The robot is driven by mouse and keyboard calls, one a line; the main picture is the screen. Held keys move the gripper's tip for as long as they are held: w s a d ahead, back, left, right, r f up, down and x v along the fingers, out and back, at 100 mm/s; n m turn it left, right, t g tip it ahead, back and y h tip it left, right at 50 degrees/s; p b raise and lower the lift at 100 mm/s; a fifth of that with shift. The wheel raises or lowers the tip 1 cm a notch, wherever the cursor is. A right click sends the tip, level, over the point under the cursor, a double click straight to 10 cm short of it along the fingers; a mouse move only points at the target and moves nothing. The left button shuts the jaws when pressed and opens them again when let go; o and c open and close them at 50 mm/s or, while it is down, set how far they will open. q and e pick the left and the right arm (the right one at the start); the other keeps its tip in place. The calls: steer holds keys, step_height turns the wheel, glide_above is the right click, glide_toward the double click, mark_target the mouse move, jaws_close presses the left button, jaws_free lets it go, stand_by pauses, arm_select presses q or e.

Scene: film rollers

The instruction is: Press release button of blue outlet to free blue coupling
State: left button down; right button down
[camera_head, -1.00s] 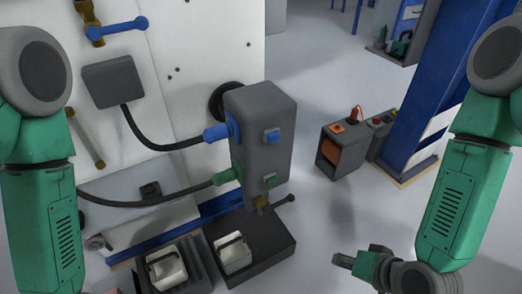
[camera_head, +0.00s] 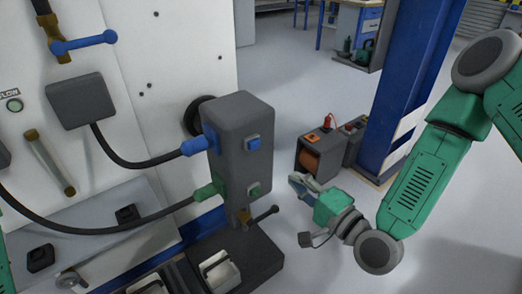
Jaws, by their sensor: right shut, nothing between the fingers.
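A dark grey block (camera_head: 233,165) stands upright, with a blue outlet (camera_head: 211,138) on its left side. The blue coupling (camera_head: 195,146) sits in this outlet, with a black hose leading from it. A blue release button (camera_head: 253,143) is on the block's right face, above a green button (camera_head: 254,190). A green coupling (camera_head: 206,192) is in the lower outlet. My right gripper (camera_head: 298,183) is shut and empty, to the right of the block and below the blue button, apart from both. My left gripper is out of view.
A dark base (camera_head: 255,255) with pale-lidded boxes (camera_head: 219,272) lies below the block. A short lever (camera_head: 263,215) sticks out under the block. A grey box with an orange reel (camera_head: 310,160) and a blue pillar (camera_head: 405,90) stand behind.

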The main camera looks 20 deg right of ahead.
mark_target(256, 146)
steer(key=x, duration=1.2)
steer(key=shift+w+d+f+b, duration=0.1)
steer(key=shift+b, duration=0.2)
steer(key=shift+w+a, duration=0.35)
steer(key=shift+w, duration=0.05)
